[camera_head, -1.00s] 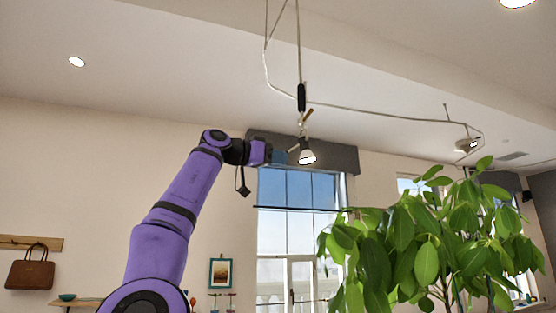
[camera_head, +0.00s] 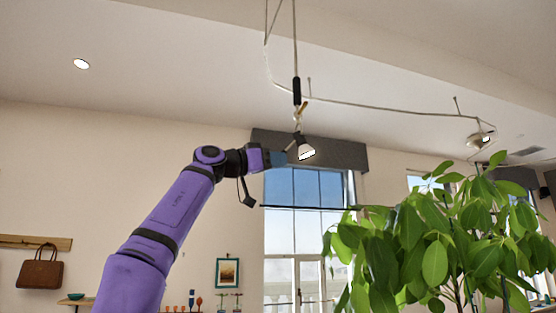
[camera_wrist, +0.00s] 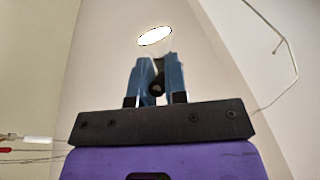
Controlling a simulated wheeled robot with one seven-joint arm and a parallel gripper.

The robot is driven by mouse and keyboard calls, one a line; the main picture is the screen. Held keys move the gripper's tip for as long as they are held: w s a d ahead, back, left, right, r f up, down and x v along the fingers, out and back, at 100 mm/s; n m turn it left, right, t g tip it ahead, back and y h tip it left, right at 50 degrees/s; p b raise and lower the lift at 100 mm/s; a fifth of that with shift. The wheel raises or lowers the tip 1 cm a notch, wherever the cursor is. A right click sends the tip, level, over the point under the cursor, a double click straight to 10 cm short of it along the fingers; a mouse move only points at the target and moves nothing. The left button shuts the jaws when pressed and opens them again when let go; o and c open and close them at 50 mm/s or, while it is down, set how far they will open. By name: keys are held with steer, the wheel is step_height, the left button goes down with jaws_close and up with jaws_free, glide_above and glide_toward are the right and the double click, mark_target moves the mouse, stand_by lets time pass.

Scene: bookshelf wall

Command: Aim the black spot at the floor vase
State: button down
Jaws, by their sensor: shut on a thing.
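The spot lamp (camera_head: 305,149) hangs below a cable rail near the ceiling, with a dark handle-like piece (camera_head: 297,91) above it. Its bright face points down and to the right. My gripper (camera_head: 286,157) reaches it from the left, its blue fingers shut on the lamp. In the wrist view, the blue fingers (camera_wrist: 156,84) close in toward each other just below the lamp's bright oval face (camera_wrist: 155,37). The exact contact is too small to make out. No floor vase is in view.
A leafy plant (camera_head: 435,245) fills the lower right. The cable rail (camera_head: 385,106) runs right to another lamp (camera_head: 481,139). A window (camera_head: 293,225) with a grey valance (camera_head: 345,153) stands behind. A brown bag (camera_head: 40,270) hangs at the left.

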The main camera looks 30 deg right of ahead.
steer(key=shift+s+d, duration=0.1)
stand_by(0.3)
steer(key=c, duration=1.1)
jaws_free()
steer(key=shift+f, duration=0.1)
steer(key=shift+c, duration=0.2)
steer(key=v, duration=1)
steer(key=shift+a+f, duration=0.25)
steer(key=shift+a, duration=0.1)
